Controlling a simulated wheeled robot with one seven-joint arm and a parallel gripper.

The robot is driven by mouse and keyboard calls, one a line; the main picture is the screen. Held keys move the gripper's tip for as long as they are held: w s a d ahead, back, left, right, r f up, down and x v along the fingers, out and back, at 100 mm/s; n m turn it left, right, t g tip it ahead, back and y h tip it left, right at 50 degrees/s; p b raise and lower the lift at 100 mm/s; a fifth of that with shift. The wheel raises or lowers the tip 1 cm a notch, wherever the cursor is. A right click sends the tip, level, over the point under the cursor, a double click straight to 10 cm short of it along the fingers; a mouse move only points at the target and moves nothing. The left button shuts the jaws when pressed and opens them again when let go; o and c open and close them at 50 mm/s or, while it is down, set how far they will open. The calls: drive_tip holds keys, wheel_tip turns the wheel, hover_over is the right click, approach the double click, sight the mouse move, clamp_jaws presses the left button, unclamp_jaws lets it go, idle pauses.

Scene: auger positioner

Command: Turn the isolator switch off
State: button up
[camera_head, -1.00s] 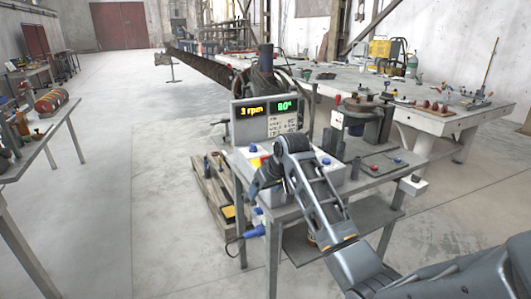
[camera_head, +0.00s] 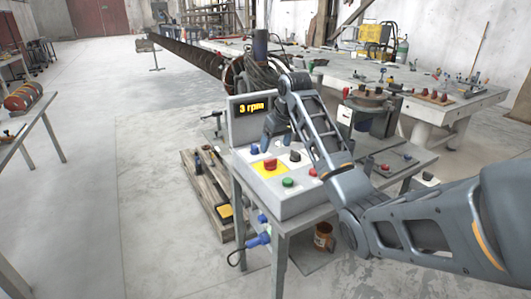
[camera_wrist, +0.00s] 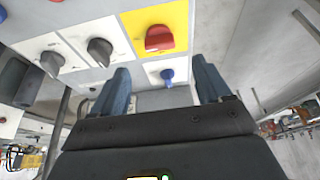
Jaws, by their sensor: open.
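The likely isolator switch, a red rotary knob (camera_head: 270,163) on a yellow plate, is on the control box on the small metal table. The red knob (camera_wrist: 159,39) also shows at the top of the wrist view, with its grip bar roughly level in that picture. My gripper (camera_head: 273,140) is above the back part of the box, behind the red knob. In the wrist view my gripper (camera_wrist: 163,84) has its two blue fingers spread apart, with nothing held. A blue knob (camera_wrist: 168,76) shows between the fingers in that view; I cannot tell how far off it is.
Black knobs (camera_wrist: 100,50) sit beside the yellow plate, and a green button (camera_head: 288,182) is on the box's front. A display (camera_head: 250,110) reading "3 rpm" stands behind, partly hidden by my arm. A mug (camera_head: 323,236) is on the lower shelf.

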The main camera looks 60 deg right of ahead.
sight(271, 159)
drive_tip(key=shift+p+x, duration=0.3)
drive_tip(key=shift+x, duration=3.55)
drive_tip(key=c, duration=1)
drive_tip(key=shift+c, duration=0.2)
